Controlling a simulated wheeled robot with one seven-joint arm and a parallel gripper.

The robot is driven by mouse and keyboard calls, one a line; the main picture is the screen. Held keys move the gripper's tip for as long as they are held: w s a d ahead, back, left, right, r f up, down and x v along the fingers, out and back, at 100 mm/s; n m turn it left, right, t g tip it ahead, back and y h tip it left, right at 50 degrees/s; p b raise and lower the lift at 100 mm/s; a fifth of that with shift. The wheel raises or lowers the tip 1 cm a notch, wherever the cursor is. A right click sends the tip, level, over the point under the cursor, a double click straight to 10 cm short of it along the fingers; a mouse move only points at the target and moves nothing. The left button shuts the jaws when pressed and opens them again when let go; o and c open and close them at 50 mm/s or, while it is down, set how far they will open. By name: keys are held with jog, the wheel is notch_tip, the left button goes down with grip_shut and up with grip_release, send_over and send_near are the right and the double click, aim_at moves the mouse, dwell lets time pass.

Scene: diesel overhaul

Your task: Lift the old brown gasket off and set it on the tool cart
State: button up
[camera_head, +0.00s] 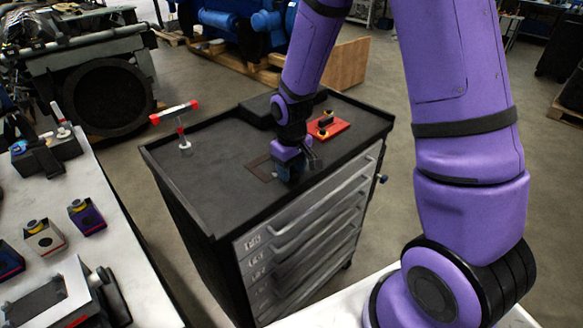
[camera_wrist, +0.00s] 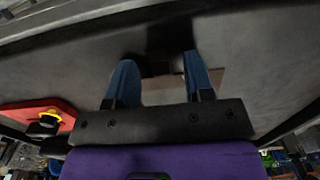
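The brown gasket (camera_head: 261,168) lies flat on the black top of the tool cart (camera_head: 215,150), near the front edge. It is a thin rectangular sheet, partly hidden by my gripper (camera_head: 287,172). My gripper points down at the gasket's right end, low over the cart top. In the wrist view, the blue fingers of my gripper (camera_wrist: 160,85) stand apart. Brown gasket surface (camera_wrist: 165,95) shows between and beside them, with a dark patch beyond. I see nothing clamped between the fingers. Whether the fingertips touch the gasket cannot be told.
A red tray (camera_head: 328,129) with small yellow and black parts lies right of my gripper on the cart. A red-and-white T-handled tool (camera_head: 182,133) stands at the cart's left. A white bench (camera_head: 120,240) with small boxes is at left. An engine (camera_head: 90,75) stands behind.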

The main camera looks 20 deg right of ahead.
notch_tip(320, 180, up, 11)
dwell(0.8)
jog(key=shift+f, duration=0.15)
dwell(0.6)
